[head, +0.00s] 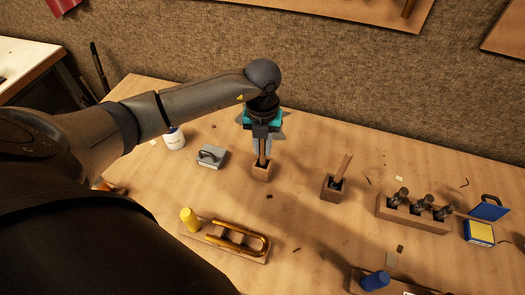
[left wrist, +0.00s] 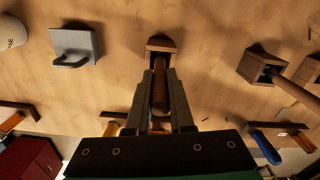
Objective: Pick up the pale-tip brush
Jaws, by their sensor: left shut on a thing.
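My left gripper (head: 262,143) points straight down and is shut on the wooden handle of a brush (head: 262,159). The handle is upright, and its lower end goes into a small wooden block (head: 261,174). In the left wrist view the brush handle (left wrist: 160,92) lies between the two fingers, with the block (left wrist: 159,43) beyond it. The brush tip is hidden, so I cannot tell its colour. A second wooden block (head: 331,190) to the right holds another wooden handle (head: 343,168), which leans; its tip is hidden too. My right gripper is not in view.
A grey block with a handle (head: 211,156) and a white pot (head: 174,140) stand left. A brass slide on a board (head: 235,240) and a yellow cylinder (head: 189,219) lie in front.

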